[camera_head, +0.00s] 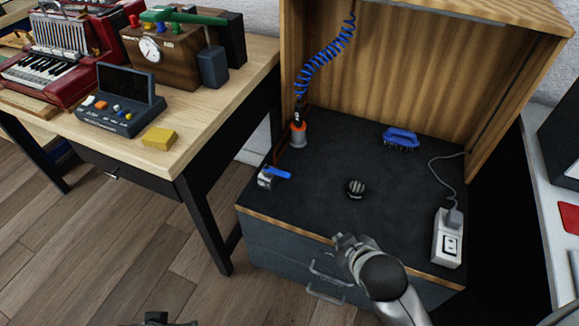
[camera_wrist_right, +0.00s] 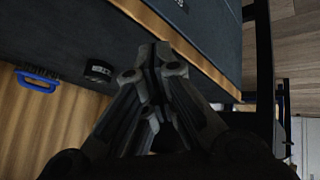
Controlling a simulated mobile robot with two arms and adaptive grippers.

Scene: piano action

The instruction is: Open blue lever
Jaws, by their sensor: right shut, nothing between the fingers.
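The blue lever (camera_head: 278,173) sits on a small metal valve (camera_head: 265,180) at the left front corner of the dark bench top. The lever points to the right in the head view. My right gripper (camera_head: 344,241) is in front of the bench's front edge, to the right of the lever and apart from it. Its fingers are shut and empty, as the right wrist view (camera_wrist_right: 158,62) also shows. My left gripper does not show clearly in either view.
A blue coiled hose (camera_head: 325,62) hangs to an orange-collared fitting (camera_head: 298,133). A white socket box (camera_head: 447,240) stands at right. Drawer handles (camera_head: 328,272) stick out in front.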

